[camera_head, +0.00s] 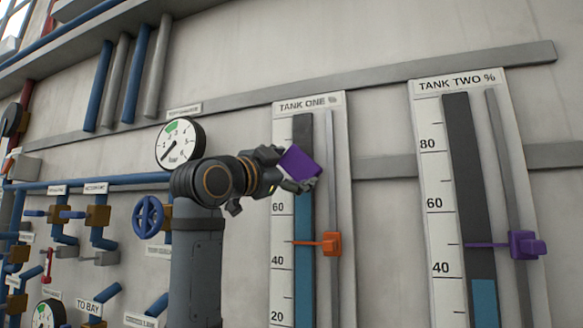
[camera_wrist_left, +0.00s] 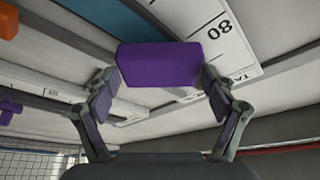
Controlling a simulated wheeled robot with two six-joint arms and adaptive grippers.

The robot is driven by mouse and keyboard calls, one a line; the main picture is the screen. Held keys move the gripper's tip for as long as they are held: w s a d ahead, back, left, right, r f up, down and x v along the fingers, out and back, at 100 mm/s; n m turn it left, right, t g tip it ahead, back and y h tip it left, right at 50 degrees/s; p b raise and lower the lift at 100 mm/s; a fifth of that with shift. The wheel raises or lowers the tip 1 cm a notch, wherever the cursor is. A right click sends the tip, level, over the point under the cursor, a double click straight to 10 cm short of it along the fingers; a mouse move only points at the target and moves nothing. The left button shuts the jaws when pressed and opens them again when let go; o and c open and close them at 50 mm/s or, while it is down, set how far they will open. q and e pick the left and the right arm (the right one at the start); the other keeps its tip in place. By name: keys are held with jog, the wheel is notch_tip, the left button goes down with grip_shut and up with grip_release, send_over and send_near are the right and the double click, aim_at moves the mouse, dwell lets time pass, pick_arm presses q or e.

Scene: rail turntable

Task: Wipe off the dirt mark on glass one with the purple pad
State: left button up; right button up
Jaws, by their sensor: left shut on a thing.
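My left gripper (camera_head: 292,172) is shut on the purple pad (camera_head: 299,162) and holds it in front of the upper part of the tank one glass (camera_head: 303,215). In the left wrist view the pad (camera_wrist_left: 158,65) sits between the two fingers of the gripper (camera_wrist_left: 160,85). Behind it are the dark and blue glass and the scale with the 80 mark. I cannot tell whether the pad touches the glass. No dirt mark shows; the pad and gripper hide part of the glass. My right gripper is not in view.
An orange pointer (camera_head: 330,244) stands on a rod beside the tank one glass. Tank two (camera_head: 458,130) with a purple pointer (camera_head: 524,245) is to the right. A round gauge (camera_head: 181,143), a blue valve wheel (camera_head: 148,216) and pipes are to the left.

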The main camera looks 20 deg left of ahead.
aim_at(296, 152)
pick_arm(q)
jog(key=shift+w, duration=0.3)
jog(key=shift+w, duration=0.4)
jog(key=shift+s+r, duration=0.15)
jog(key=shift+r, duration=1.55)
notch_tip(296, 152, up, 2)
jog(key=shift+r, duration=0.1)
jog(key=shift+w+r, duration=0.2)
jog(key=shift+r, duration=3.4)
jog(key=shift+f, duration=0.1)
